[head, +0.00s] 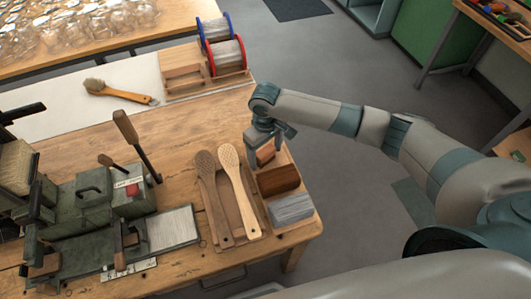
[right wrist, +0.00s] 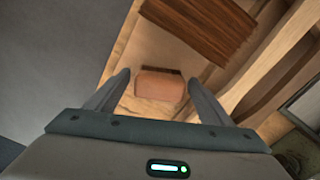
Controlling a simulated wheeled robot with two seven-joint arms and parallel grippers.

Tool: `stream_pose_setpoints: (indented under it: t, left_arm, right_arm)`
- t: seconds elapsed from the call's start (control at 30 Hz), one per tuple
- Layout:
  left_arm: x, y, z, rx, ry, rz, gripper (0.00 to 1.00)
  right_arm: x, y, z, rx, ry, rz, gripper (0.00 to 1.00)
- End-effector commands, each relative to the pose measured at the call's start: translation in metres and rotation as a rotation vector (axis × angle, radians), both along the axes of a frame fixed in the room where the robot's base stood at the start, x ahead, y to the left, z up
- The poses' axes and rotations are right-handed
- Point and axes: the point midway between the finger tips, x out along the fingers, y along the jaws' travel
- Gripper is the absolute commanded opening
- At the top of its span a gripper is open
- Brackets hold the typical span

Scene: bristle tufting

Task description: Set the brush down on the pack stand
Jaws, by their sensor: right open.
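My right gripper (head: 268,140) is over the back end of a wooden tray (head: 312,220) at the bench's right edge. A small reddish-brown wooden block (head: 265,154) is below it. In the right wrist view the open fingers (right wrist: 158,80) stand on either side of this block (right wrist: 160,88), with gaps showing; a dark strip lies along its far edge. Two paddle-shaped brush bodies, one dark (head: 208,180) and one pale (head: 235,180), lie on a board to the left. A handled brush with tan bristles (head: 120,92) lies on the white sheet at the back. I cannot tell which piece is the pack stand.
A dark brown bundle (head: 278,180) and a grey bundle (head: 290,208) sit in the tray. A green machine with upright levers (head: 90,200) fills the bench's left. Two wire spools (head: 224,45) stand at the back by a wooden holder (head: 184,80). Bare wood shows mid-bench.

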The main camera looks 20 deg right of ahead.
Motion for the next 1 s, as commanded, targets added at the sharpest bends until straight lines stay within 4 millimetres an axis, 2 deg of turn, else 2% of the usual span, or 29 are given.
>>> stream_pose_setpoints:
  t: [0.27,0.7,0.83,1.0]
  left_arm:
    - [0.000,0.000,-0.007,0.000,0.000,0.000,0.31]
    - [0.000,0.000,-0.021,0.000,0.000,0.000,0.31]
    - [0.000,0.000,-0.023,0.000,0.000,0.000,0.31]
    - [0.000,0.000,-0.023,0.000,0.000,0.000,0.31]
  right_arm:
    - [0.001,0.000,0.028,0.002,-0.001,0.000,0.75]
    - [0.001,0.001,0.102,0.002,-0.002,-0.001,0.75]
    - [0.000,0.001,0.114,0.001,0.000,0.000,0.75]
    - [0.000,0.000,0.120,0.001,0.000,0.000,0.75]
